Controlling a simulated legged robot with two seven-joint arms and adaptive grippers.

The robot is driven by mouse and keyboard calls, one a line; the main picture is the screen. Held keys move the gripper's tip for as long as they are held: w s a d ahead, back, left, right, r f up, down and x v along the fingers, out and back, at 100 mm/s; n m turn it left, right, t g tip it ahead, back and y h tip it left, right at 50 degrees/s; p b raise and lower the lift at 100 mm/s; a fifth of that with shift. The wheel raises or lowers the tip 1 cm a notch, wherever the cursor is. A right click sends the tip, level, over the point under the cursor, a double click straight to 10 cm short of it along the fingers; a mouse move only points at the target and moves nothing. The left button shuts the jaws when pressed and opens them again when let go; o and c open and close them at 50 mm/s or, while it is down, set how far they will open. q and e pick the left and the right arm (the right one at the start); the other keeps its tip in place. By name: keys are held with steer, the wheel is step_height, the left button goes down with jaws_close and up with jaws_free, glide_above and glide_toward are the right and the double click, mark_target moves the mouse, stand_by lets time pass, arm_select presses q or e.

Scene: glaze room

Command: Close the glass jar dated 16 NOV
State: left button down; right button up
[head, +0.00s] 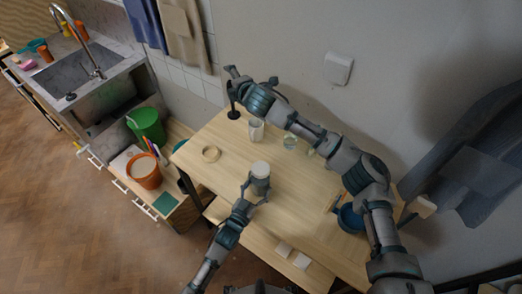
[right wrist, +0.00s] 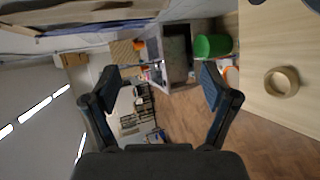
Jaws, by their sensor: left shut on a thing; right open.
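My left gripper (head: 258,188) is shut on a grey-looking jar (head: 261,186) with a pale round top (head: 260,168), near the front middle of the wooden table. Whether that top is a lid or the contents I cannot tell. Behind it stand a whitish jar or cup (head: 256,130) and a clear glass jar (head: 290,143), partly close under my right arm. No date is legible on any of them. My right gripper (right wrist: 160,80) is open and empty, raised near the table's back left corner; in the head view it shows small (head: 232,80).
A tape roll (head: 211,154) lies on the table's left part, also in the right wrist view (right wrist: 282,82). A black object (head: 233,113) stands at the back left corner, a blue pan (head: 350,218) at the right. Buckets (head: 146,171) and a sink are left.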

steer(key=s+d+f+n+g+h, duration=0.3)
steer(key=s+f+n+g, duration=0.1)
steer(key=f, duration=0.3)
steer(key=n+g+h, duration=0.3)
steer(key=n+g, duration=0.6)
steer(key=n, duration=0.1)
glide_above(261, 168)
steer(key=f, duration=0.5)
steer(key=shift+w+f, duration=0.15)
steer(key=shift+w, duration=0.05)
steer(key=shift+s+f, duration=0.2)
steer(key=shift+f, duration=3.8)
steer(key=shift+c, duration=0.2)
